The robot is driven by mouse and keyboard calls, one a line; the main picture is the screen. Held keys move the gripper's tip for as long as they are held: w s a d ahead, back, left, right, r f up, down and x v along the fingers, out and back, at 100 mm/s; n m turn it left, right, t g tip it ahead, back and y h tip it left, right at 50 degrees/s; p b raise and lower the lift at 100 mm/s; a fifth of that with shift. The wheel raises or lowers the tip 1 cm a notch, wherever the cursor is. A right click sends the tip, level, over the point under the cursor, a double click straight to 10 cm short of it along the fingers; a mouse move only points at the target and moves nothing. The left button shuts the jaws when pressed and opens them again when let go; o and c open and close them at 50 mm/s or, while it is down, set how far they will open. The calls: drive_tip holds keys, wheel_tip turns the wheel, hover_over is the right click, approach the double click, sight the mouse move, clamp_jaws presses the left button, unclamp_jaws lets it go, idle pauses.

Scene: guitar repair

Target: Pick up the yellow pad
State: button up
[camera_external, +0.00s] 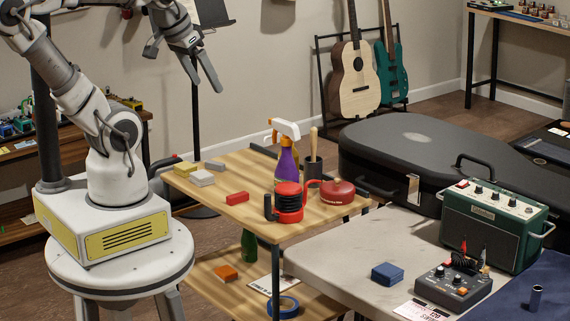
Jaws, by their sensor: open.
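The yellow pad (185,169) is a small block lying on the top shelf of the wooden cart (240,215), at its back left corner near my arm's base. A light grey pad (202,178) lies close to its right, with another grey pad (215,164) just behind. My gripper (205,85) hangs in the air, high above the cart and near the back wall. Its fingers are apart with nothing between them.
On the cart stand a red pad (237,198), a purple spray bottle (286,165), a dark cup (313,172) with a wooden handle, a red tape measure (290,199) and a red round container (337,191). A white table (350,250) and guitar case (420,150) stand right.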

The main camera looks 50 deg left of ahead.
drive_tip(key=w+a+f+t+y+b, duration=0.1)
drive_tip(key=w+a+f+y, duration=0.3)
drive_tip(key=a, duration=0.6)
drive_tip(key=w+a+f+n+b, duration=0.1)
drive_tip(key=w+a+f+b, duration=0.1)
drive_tip(key=w+a, duration=0.55)
drive_tip(key=w+a+f+t+y+b, duration=0.1)
drive_tip(key=w+a+f+y, duration=0.15)
drive_tip(key=a, duration=0.85)
drive_tip(key=s+a+f+m+t+h+b, duration=0.1)
drive_tip(key=s+a+f+t+h+b, duration=0.1)
drive_tip(key=a+f, duration=0.55)
drive_tip(key=s+a+f+t+h+b, duration=0.1)
drive_tip(key=s+a+f+h+b, duration=0.3)
drive_tip(key=f, duration=0.6)
drive_tip(key=t+p, duration=0.1)
drive_tip(key=t, duration=0.2)
approach(182, 166)
drive_tip(key=shift+n, duration=0.3)
drive_tip(key=b+x, duration=0.2)
drive_tip(key=x, duration=0.3)
drive_tip(key=shift+s+d+f, duration=0.1)
drive_tip(key=shift+d+f, duration=0.05)
drive_tip(key=shift+a+b+x, duration=0.1)
drive_tip(key=shift+b+x, duration=0.25)
drive_tip(key=shift+x, duration=1.1)
drive_tip(key=shift+a+b+x, duration=0.15)
drive_tip(key=shift+b+x, duration=0.15)
drive_tip(key=shift+x, duration=1.15)
drive_tip(key=c, duration=1.1)
